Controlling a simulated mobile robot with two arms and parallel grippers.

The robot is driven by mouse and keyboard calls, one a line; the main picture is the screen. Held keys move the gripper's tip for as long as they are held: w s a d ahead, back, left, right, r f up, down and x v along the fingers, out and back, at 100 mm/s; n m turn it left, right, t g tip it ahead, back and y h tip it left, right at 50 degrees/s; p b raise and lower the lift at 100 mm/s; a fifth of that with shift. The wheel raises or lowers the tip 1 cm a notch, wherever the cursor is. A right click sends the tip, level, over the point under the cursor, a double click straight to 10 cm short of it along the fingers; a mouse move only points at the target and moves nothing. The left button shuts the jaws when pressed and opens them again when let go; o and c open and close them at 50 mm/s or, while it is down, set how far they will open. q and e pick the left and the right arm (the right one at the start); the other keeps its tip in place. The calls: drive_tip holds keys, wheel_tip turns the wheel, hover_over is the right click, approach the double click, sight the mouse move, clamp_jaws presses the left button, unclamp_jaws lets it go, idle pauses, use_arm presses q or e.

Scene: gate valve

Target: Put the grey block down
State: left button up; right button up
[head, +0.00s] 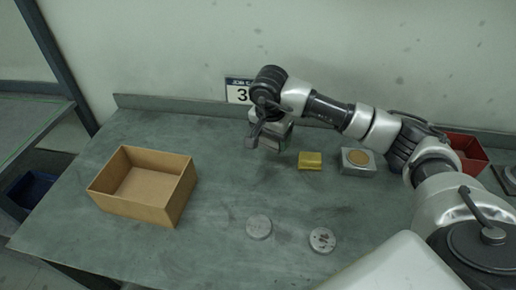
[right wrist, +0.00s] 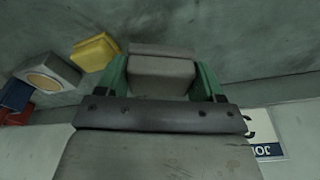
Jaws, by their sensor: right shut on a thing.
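The grey block (right wrist: 162,76) sits between the two green-sided fingers of my right gripper (right wrist: 163,82) in the right wrist view. The gripper is shut on it. In the head view my right gripper (head: 272,138) points down over the back middle of the table, left of the yellow block (head: 310,161). The arm and gripper largely hide the grey block there. I cannot tell whether its underside touches the table. My left gripper is not in view.
An open cardboard box (head: 176,207) stands at the left of the table (head: 215,180). A grey block with a tan disc (head: 357,162) and a red bin (head: 468,152) are to the right. Two metal discs, one left (head: 258,227) and one right (head: 322,240), lie in front. The table between box and gripper is clear.

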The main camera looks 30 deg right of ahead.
sight(259, 158)
drive_tip(key=w+a+f, duration=0.2)
drive_tip(key=shift+w+a, duration=0.25)
drive_tip(key=shift+a, duration=0.1)
wheel_tip(259, 158, down, 4)
drive_tip(key=shift+r+p, duration=0.2)
drive_tip(key=shift+p, duration=0.6)
drive_tip(key=shift+f, duration=0.3)
drive_tip(key=shift+f, duration=0.1)
drive_tip(key=shift+f+b, duration=0.15)
drive_tip(key=shift+b, duration=0.15)
drive_tip(key=o, duration=0.8)
